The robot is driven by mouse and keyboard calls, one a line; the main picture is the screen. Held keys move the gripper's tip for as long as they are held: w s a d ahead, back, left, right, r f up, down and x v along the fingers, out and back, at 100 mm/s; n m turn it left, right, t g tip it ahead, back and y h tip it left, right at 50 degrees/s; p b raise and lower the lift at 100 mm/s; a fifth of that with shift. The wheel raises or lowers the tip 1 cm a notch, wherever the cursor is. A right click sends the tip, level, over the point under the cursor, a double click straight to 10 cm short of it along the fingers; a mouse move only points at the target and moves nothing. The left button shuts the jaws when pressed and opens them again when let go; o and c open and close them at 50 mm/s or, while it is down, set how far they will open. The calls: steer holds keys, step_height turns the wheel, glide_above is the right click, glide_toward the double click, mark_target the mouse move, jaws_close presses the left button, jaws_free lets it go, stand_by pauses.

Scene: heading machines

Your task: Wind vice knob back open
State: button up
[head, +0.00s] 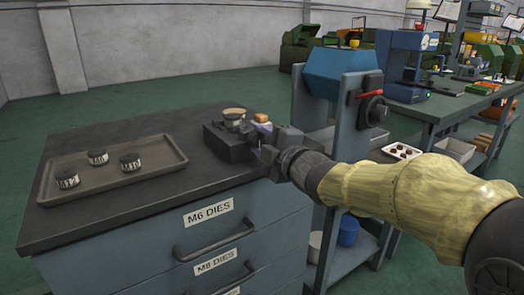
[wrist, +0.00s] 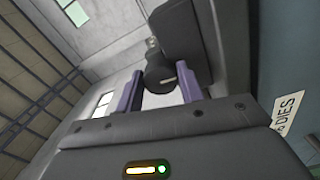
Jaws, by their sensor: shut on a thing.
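The vice (head: 228,146) is a dark block on the cabinet top, near its right end. A round, pale-topped piece (head: 233,113) sits on it. My gripper (head: 262,128) reaches in from the right at the vice's right side. In the wrist view, my gripper's two purple fingers (wrist: 160,78) stand on either side of the dark round knob (wrist: 157,74), which has a small pale mark. The gripper is shut on the knob. The dark vice body (wrist: 190,32) rises behind it. In the head view the gripper hides the knob, and how far the jaws stand apart is unclear.
A small orange-tan block (head: 262,117) shows just behind the gripper. A tray (head: 172,167) with three dark-topped round containers lies to the left. A blue-topped machine (head: 335,68) with a red lever stands close on the right. The cabinet top between tray and vice is clear.

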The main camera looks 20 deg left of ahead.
steer(key=shift+n, duration=0.3)
steer(key=o, duration=1)
steer(key=p+v, duration=0.3)
steer(key=v, duration=1.4)
steer(key=shift+s+d, duration=0.1)
steer(key=shift+s, duration=0.15)
steer(key=shift+w+f, duration=0.1)
